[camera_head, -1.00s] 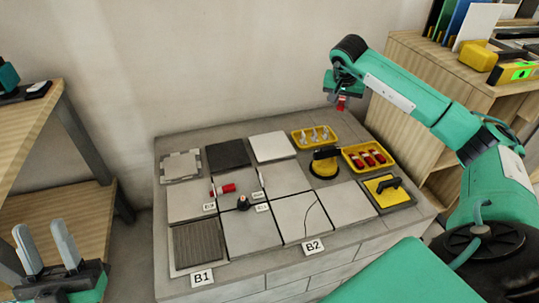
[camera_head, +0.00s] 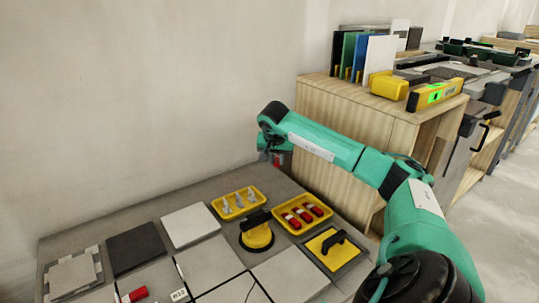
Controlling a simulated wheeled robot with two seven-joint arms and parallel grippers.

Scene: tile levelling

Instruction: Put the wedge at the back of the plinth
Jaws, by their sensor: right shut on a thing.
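My right gripper (camera_head: 275,155) hangs over the back right of the grey plinth (camera_head: 110,226), near the wall. It is shut on a small red wedge (camera_head: 277,162), mostly hidden by the gripper and arm. The wedge looks held above the plinth's back edge; I cannot tell whether it touches. The plinth's back strip is bare. Several red wedges with pale ends lie in a yellow tray (camera_head: 318,208). Another red wedge (camera_head: 134,295) lies on the tiles at the lower left. My left gripper is out of view.
A yellow tray of grey clips (camera_head: 238,202), a black-handled yellow suction cup (camera_head: 257,237) and a yellow trowel-like pad (camera_head: 331,247) stand on the plinth. Tiles fill its front. A wooden shelf (camera_head: 370,120) with a yellow level (camera_head: 434,96) rises at the right.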

